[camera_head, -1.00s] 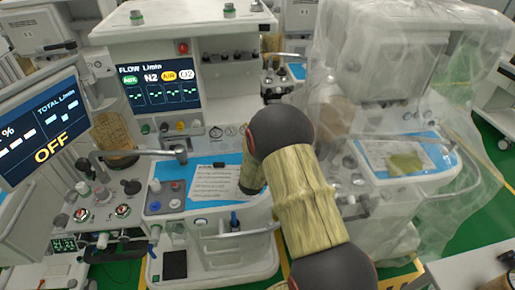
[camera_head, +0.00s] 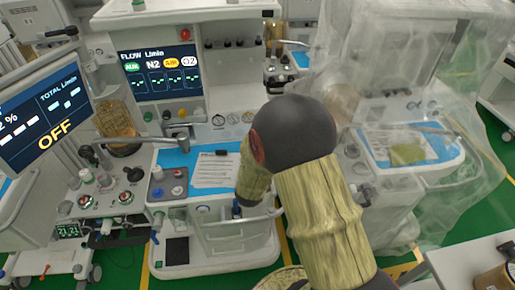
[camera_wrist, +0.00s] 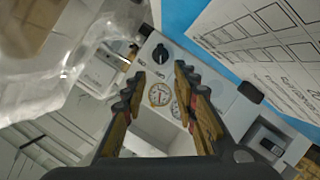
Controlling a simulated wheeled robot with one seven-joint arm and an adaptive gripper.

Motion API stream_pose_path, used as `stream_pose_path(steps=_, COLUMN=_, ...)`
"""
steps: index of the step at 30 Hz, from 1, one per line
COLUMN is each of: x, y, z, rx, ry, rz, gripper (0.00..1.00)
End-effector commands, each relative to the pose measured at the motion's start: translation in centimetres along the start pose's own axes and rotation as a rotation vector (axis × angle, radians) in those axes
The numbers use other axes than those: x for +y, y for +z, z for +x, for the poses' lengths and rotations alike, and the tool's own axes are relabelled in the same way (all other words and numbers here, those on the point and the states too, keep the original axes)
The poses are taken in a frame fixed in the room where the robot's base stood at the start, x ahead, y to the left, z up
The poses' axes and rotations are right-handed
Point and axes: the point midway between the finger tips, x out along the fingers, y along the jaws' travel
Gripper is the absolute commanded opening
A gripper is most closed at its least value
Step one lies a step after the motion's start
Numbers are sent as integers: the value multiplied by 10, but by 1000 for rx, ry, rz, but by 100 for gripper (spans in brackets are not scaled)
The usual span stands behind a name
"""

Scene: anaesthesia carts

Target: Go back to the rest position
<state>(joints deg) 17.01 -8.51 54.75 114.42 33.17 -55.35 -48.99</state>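My gripper (camera_wrist: 154,72) is open in the wrist view, its two fingers apart with nothing held between them. Beyond the fingers is a white panel with round gauges (camera_wrist: 161,94) and a black knob (camera_wrist: 160,54). In the head view my arm reaches over the right side of the middle anaesthesia cart (camera_head: 235,245), and its links hide the gripper's fingers. The cart has a blue work surface (camera_head: 175,160) with a printed sheet (camera_head: 214,172) and a small black item (camera_head: 221,153) on it. The sheet (camera_wrist: 262,45) also shows in the wrist view.
A flow display (camera_head: 160,72) stands at the back of the middle cart. A tilted monitor reading OFF (camera_head: 45,120) is at the left. A cart under clear plastic (camera_head: 440,90) stands close to the right of my arm. Green floor (camera_head: 490,165) shows at the right.

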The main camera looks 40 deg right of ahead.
Motion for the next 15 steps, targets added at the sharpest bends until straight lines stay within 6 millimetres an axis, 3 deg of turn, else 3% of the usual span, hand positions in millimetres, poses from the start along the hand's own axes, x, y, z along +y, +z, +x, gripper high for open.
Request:
stream_pose_path(steps=10, x=0, y=-2, z=0, rx=1, ry=-3, rz=2, gripper=29)
stream_pose_path(steps=13, x=-5, y=-16, z=-4, rx=8, ry=-41, rz=26, gripper=29)
stream_pose_path(steps=15, x=-13, y=-37, z=-13, rx=15, ry=-102, rz=61, gripper=29)
